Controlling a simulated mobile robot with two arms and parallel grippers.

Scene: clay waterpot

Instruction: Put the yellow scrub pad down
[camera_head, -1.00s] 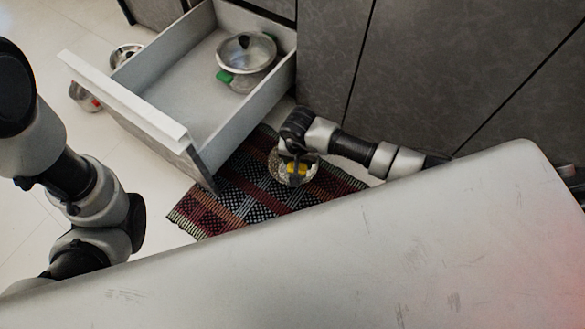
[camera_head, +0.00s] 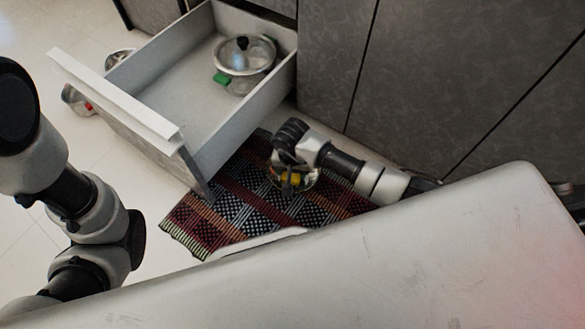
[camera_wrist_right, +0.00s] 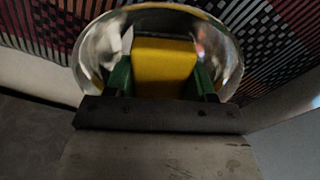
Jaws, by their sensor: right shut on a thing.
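The yellow scrub pad (camera_wrist_right: 163,66) sits between the green-edged fingers of my right gripper (camera_wrist_right: 163,82) in the right wrist view. The gripper is shut on it. A shiny round bowl (camera_wrist_right: 228,62) shows around and behind the pad; I cannot tell whether the pad touches it. In the head view my right gripper (camera_head: 290,184) points down over the bowl (camera_head: 316,181) on the patterned rug (camera_head: 235,205), with a bit of the yellow pad (camera_head: 291,178) showing. My left arm is at the left, but its gripper is not in view.
Metal pots (camera_head: 76,99) lie on the tiled floor beyond the drawer. Grey cabinet fronts (camera_head: 440,70) stand behind my right arm.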

